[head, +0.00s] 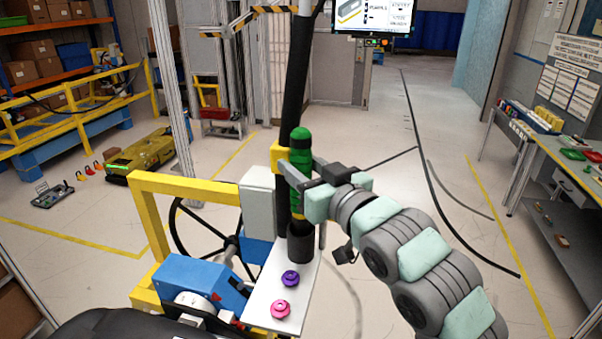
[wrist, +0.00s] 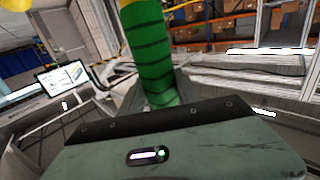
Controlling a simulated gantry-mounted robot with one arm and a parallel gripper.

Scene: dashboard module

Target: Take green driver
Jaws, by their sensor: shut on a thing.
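The green driver (head: 301,150) stands upright beside a dark vertical column, at a yellow bracket (head: 279,154). It has a rounded green top and dark bands. My gripper (head: 299,174) reaches in from the right and is shut on the driver around its body. The fingers hide part of the driver. In the wrist view the driver (wrist: 150,50) rises just beyond the dark edge of my gripper, and its top is cut off by the frame. I cannot tell whether the driver still touches the bracket.
Below, a white plate (head: 265,305) carries a black cylinder (head: 301,243), a purple knob (head: 290,278) and a pink knob (head: 281,309). A yellow frame (head: 190,187) and a black wheel are at left. A workbench (head: 555,145) stands at far right, with open floor between.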

